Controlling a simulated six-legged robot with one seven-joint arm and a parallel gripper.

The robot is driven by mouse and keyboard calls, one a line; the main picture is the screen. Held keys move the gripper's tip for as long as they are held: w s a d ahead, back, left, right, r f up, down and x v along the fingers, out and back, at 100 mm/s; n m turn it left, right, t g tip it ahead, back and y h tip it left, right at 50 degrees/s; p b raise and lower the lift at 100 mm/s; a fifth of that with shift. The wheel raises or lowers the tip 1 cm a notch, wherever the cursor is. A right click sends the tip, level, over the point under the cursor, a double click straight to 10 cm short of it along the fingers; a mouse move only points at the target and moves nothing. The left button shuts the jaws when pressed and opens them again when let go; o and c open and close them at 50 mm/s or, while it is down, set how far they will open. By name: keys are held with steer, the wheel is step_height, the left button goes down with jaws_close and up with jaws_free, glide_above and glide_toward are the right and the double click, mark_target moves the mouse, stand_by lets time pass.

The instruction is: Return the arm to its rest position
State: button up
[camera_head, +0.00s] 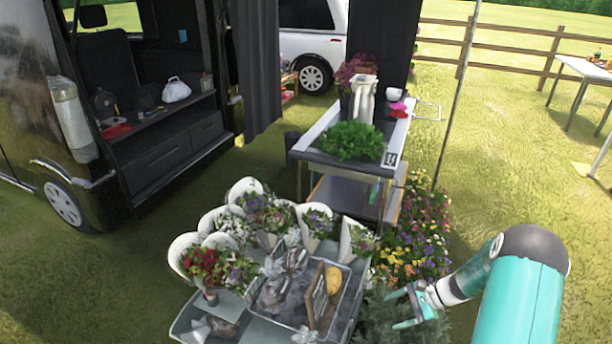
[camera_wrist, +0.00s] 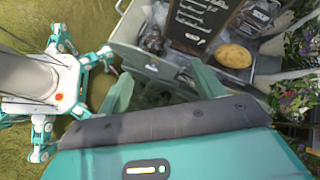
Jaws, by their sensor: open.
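My arm enters the head view from the lower right, its teal and grey links bent back toward the flower display. My gripper (camera_head: 408,307) is open with nothing between its fingers. It is just right of the grey crate (camera_head: 262,308), over green foliage (camera_head: 375,316). In the wrist view the teal fingers (camera_wrist: 143,92) are spread in front of the crate's side. A yellow-brown potato-like item (camera_head: 333,280) and a dark framed sign (camera_head: 314,300) are in the crate; the item also shows in the wrist view (camera_wrist: 233,56).
Several wrapped bouquets (camera_head: 243,207) stand behind the crate. A table (camera_head: 310,142) with green leaves (camera_head: 352,141) is behind them. Colourful flowers (camera_head: 418,238) grow beside my gripper. A dark van (camera_head: 30,90) stands left. Open grass (camera_head: 520,160) lies right. My white body and legs show in the wrist view.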

steer(key=s+a+r+n+h, duration=0.2)
steer(key=r+n, duration=0.1)
steer(key=r, duration=0.6)
steer(key=s+a+r+n+h, duration=0.2)
steer(key=a+r, duration=0.1)
steer(key=r, duration=0.5)
steer(key=s+a+r+n+h, duration=0.1)
steer(key=s+a+r+n, duration=0.15)
steer(key=r, duration=0.65)
steer(key=s+a+r+n+t+h, duration=0.2)
steer(key=s+r+n, duration=0.1)
steer(key=s+r, duration=0.4)
steer(key=s+a+r+n+t+h, duration=0.2)
steer(key=s+r, duration=0.4)
steer(key=s, duration=0.4)
steer(key=shift+s+r+n+t+h, duration=0.3)
steer(key=shift+r+n+t+h, duration=0.15)
steer(key=shift+n, duration=0.8)
steer(key=shift+f, duration=0.1)
